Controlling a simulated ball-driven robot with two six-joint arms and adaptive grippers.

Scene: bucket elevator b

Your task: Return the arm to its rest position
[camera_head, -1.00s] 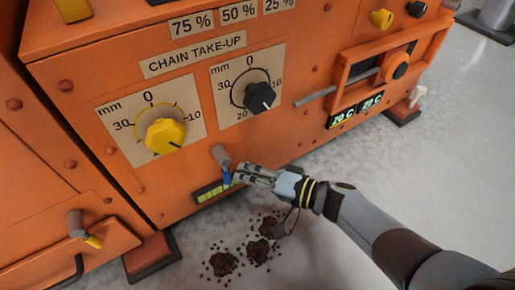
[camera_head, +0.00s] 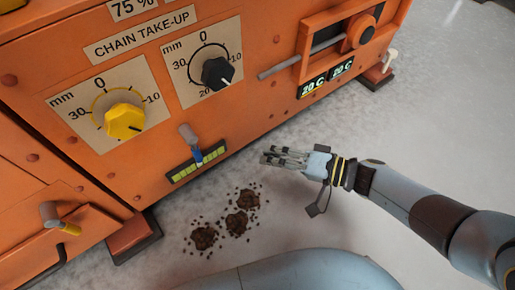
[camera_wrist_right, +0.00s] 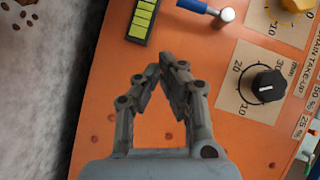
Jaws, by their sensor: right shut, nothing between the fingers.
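My right gripper (camera_head: 284,156) is shut and empty in the head view. It is in front of the orange machine (camera_head: 270,110), right of a small lever (camera_head: 190,136) with a grey knob and blue stem, and apart from it. In the right wrist view the gripper's fingertips (camera_wrist_right: 168,68) meet, with the orange panel behind them. My right arm (camera_head: 400,190) comes in from the right. My left gripper is not in view.
The machine carries a yellow dial (camera_head: 124,120), a black dial (camera_head: 216,72) and a green bar indicator (camera_head: 197,162). Clumps of dark dirt (camera_head: 237,223) lie on the grey floor below. The floor at right (camera_head: 440,110) is clear.

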